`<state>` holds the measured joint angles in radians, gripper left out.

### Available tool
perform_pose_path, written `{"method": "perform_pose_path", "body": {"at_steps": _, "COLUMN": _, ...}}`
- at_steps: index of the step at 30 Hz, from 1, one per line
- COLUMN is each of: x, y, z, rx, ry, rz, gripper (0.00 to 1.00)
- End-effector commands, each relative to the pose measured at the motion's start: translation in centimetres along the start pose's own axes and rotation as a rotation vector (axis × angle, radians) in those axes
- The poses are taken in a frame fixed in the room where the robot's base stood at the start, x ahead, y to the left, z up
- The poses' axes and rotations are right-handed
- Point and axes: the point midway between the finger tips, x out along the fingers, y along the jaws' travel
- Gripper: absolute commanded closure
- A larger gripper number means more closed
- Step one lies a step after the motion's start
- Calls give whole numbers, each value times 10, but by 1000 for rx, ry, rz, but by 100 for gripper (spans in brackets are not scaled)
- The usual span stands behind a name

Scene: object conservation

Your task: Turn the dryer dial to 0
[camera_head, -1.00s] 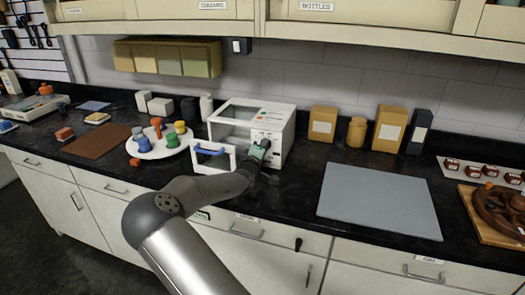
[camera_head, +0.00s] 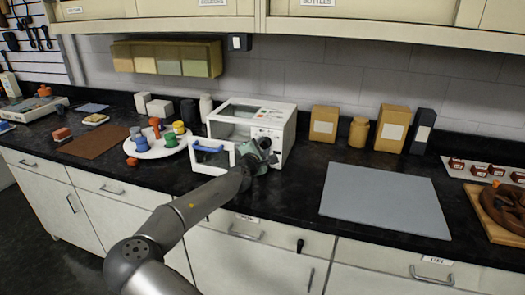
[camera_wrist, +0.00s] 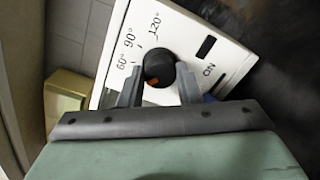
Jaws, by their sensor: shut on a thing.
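The white dryer (camera_head: 275,118) stands on the counter in the head view, with its clear door (camera_head: 212,158) swung open at the front. In the wrist view, the round black dial (camera_wrist: 158,66) sits on the white panel (camera_wrist: 190,30) beside the marks 60°, 90° and 120°. An orange mark shows on the dial's lower edge, between the fingers. No 0 mark can be made out. My gripper (camera_wrist: 160,72) has a finger on either side of the dial and is shut on it. In the head view my gripper (camera_head: 264,152) hides the dial.
The open door's blue handle (camera_head: 208,148) is just left of my gripper. A round white tray (camera_head: 148,154) with coloured pieces stands further left. A grey mat (camera_head: 384,200) lies bare at the right. Boxes (camera_head: 323,123) stand against the wall behind.

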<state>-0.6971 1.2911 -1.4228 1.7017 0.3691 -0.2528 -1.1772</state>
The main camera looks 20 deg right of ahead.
Motion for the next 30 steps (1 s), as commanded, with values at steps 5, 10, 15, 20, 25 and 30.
{"method": "perform_pose_path", "body": {"at_steps": 5, "x": 0, "y": -1, "z": 0, "rx": -47, "ry": -2, "rz": -2, "gripper": 92}}
{"method": "perform_pose_path", "body": {"at_steps": 10, "x": 0, "y": -1, "z": 0, "rx": -66, "ry": -2, "rz": -2, "gripper": 92}}
{"method": "perform_pose_path", "body": {"at_steps": 15, "x": 0, "y": -1, "z": 0, "rx": -69, "ry": -2, "rz": -2, "gripper": 92}}
{"method": "perform_pose_path", "body": {"at_steps": 20, "x": 0, "y": -1, "z": 0, "rx": -68, "ry": -2, "rz": -2, "gripper": 92}}
{"method": "perform_pose_path", "body": {"at_steps": 25, "x": 0, "y": -1, "z": 0, "rx": -67, "ry": -2, "rz": -2, "gripper": 48}}
{"method": "perform_pose_path", "body": {"at_steps": 30, "x": 0, "y": 0, "z": 0, "rx": -66, "ry": -2, "rz": -1, "gripper": 48}}
